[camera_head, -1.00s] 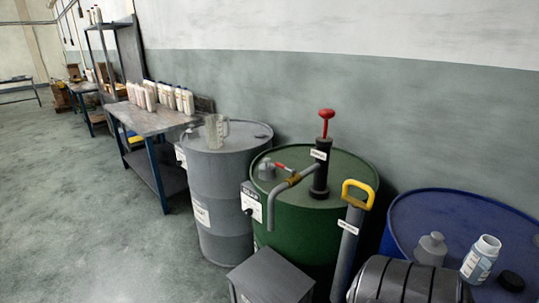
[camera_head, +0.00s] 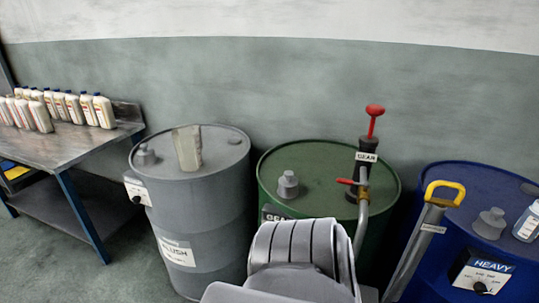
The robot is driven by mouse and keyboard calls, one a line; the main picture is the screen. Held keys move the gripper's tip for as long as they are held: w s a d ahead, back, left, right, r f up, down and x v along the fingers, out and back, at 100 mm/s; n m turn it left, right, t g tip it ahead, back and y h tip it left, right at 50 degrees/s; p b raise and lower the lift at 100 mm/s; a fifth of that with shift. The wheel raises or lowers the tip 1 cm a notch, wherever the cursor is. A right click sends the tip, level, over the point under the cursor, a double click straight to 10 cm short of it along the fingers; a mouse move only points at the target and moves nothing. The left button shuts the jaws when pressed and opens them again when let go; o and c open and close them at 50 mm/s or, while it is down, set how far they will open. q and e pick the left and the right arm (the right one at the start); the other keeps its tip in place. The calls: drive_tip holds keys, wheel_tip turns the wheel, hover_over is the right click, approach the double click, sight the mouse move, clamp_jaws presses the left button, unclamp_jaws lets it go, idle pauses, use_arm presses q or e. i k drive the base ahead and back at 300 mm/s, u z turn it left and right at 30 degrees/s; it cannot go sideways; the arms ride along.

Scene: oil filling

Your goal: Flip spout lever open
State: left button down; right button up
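The spout lever is a small red handle (camera_head: 347,182) on the pump of the green drum (camera_head: 310,165). It points left from the valve, and I cannot tell whether it is open. The grey spout pipe (camera_head: 360,225) runs down from the valve over the drum's front edge. A ribbed grey part, likely my own arm, fills the lower middle and hides part of the green drum's front. Neither gripper shows.
A grey drum (camera_head: 200,215) with a clear jug (camera_head: 187,148) on it stands left. A blue drum (camera_head: 470,215) marked HEAVY stands right. A yellow-handled tool (camera_head: 432,215) stands between green and blue drums. A metal table (camera_head: 60,150) with several bottles is far left.

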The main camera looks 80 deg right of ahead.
sight(348, 182)
drive_tip(key=z, duration=0.1)
drive_tip(key=i, duration=0.45)
drive_tip(key=z, duration=3.85)
